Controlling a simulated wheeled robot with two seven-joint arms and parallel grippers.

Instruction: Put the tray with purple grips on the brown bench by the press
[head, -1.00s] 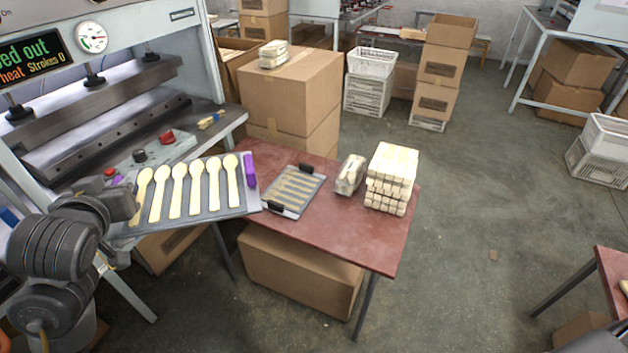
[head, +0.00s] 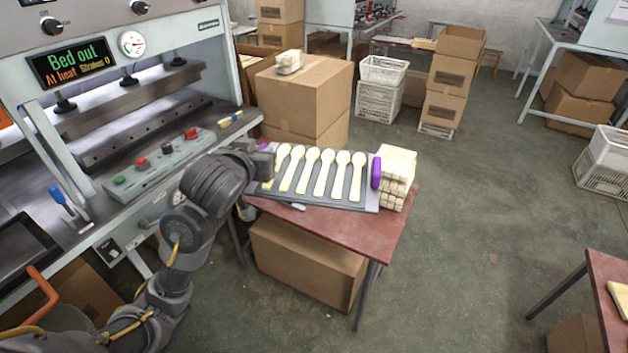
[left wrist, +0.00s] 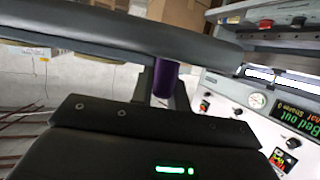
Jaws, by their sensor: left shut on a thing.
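The grey tray (head: 330,204) with purple grips carries a row of several pale wooden spoons (head: 323,172). It is over the brown bench (head: 345,232), covering much of its top; I cannot tell whether it touches the bench or things beneath it. Its right purple grip (head: 376,172) is free, beside the wood stack. My left gripper (head: 258,160) is shut on the left purple grip (head: 264,147), which also shows between the fingers in the left wrist view (left wrist: 165,80). The press (head: 130,110) stands left of the bench. My right gripper is not in view.
A stack of pale wood pieces (head: 396,170) stands at the bench's right end, very close to the tray. Cardboard boxes (head: 300,95) stand behind the bench, and another box (head: 305,268) is under it.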

